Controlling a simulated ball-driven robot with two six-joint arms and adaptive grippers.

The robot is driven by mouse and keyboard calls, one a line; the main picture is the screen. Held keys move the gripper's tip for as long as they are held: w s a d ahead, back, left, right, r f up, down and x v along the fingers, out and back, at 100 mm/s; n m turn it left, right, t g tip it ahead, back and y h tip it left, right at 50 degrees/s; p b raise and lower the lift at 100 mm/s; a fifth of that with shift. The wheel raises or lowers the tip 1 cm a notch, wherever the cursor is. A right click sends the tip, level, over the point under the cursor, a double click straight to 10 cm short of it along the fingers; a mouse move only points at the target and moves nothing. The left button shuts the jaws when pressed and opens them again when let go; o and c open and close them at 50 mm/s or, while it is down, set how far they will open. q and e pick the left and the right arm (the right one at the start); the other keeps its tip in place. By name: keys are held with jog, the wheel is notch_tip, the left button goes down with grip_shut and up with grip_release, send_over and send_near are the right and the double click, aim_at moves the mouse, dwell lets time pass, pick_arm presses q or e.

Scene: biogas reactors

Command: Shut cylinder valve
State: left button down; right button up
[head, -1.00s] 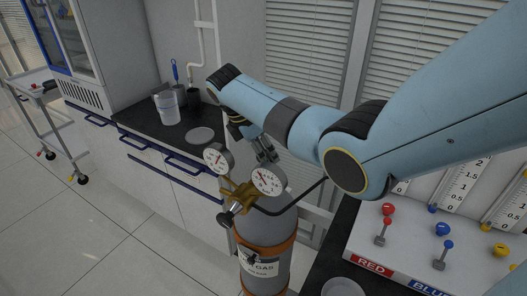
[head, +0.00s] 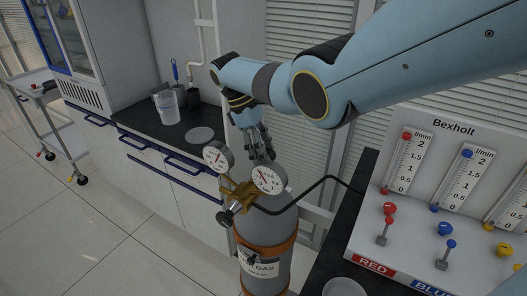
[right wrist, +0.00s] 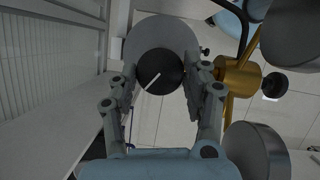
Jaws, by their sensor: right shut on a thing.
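The grey gas cylinder (head: 262,222) stands with an orange band round it and a brass regulator (head: 238,196) with two round dial gauges on top. The cylinder valve's black round knob (right wrist: 160,70), with a white pointer line, shows in the right wrist view. In the head view the knob is hidden behind the right gauge (head: 268,179) and the fingers. My right gripper (head: 262,153) reaches down behind that gauge. In the right wrist view its fingers (right wrist: 161,84) stand on both sides of the knob, shut on it. My left gripper is not in view.
A black hose (head: 310,192) runs from the regulator to the right. The flowmeter panel (head: 450,135) with coloured knobs stands on the right bench. A dark counter (head: 150,133) with a beaker (head: 167,107) is at the left. The brass regulator is close beside the right fingers.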

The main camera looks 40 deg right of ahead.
jog(key=m+y+b, duration=0.1)
jog(key=m, duration=0.2)
jog(key=shift+w+d+m+y, duration=0.1)
jog(key=shift+m+y, duration=0.2)
jog(key=shift+m, duration=0.1)
jog(key=m+y, duration=0.1)
jog(key=m, duration=0.1)
jog(key=shift+d+m+b, duration=0.1)
jog(key=shift+m+b, duration=0.25)
jog(key=shift+m, duration=0.05)
jog(key=m, duration=0.2)
jog(key=m+y, duration=0.1)
jog(key=m, duration=0.1)
jog(key=shift+d+m+y, duration=0.15)
jog(key=shift+m+y, duration=0.15)
jog(key=o, duration=1.2)
jog(key=shift+c, duration=0.2)
jog(key=shift+r, duration=0.15)
jog(key=v, duration=0.7)
